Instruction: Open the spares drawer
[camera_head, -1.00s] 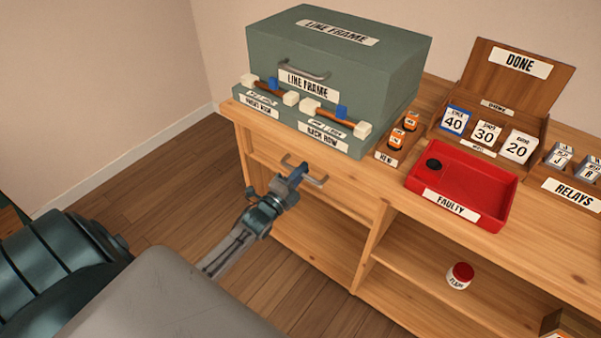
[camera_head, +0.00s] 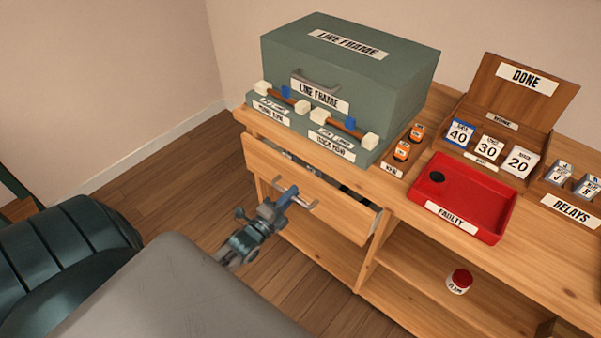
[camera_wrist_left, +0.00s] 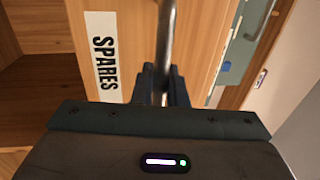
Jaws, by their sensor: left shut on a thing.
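The spares drawer (camera_head: 322,195) in the wooden bench is pulled part way out, and a dark gap with some contents shows behind its front. Its label reads SPARES (camera_wrist_left: 104,58) in the left wrist view. My left gripper (camera_head: 290,194) is shut on the drawer's metal handle (camera_head: 311,205); the handle bar also runs up from between the fingers in the left wrist view (camera_wrist_left: 167,40). Most of the drawer's inside is hidden by its front and the bench top. My right gripper is not in view.
The green line frame case (camera_head: 350,70) stands on the bench above the drawer. A red-capped jar (camera_head: 460,281) sits on the lower shelf. Floor before the drawer is open.

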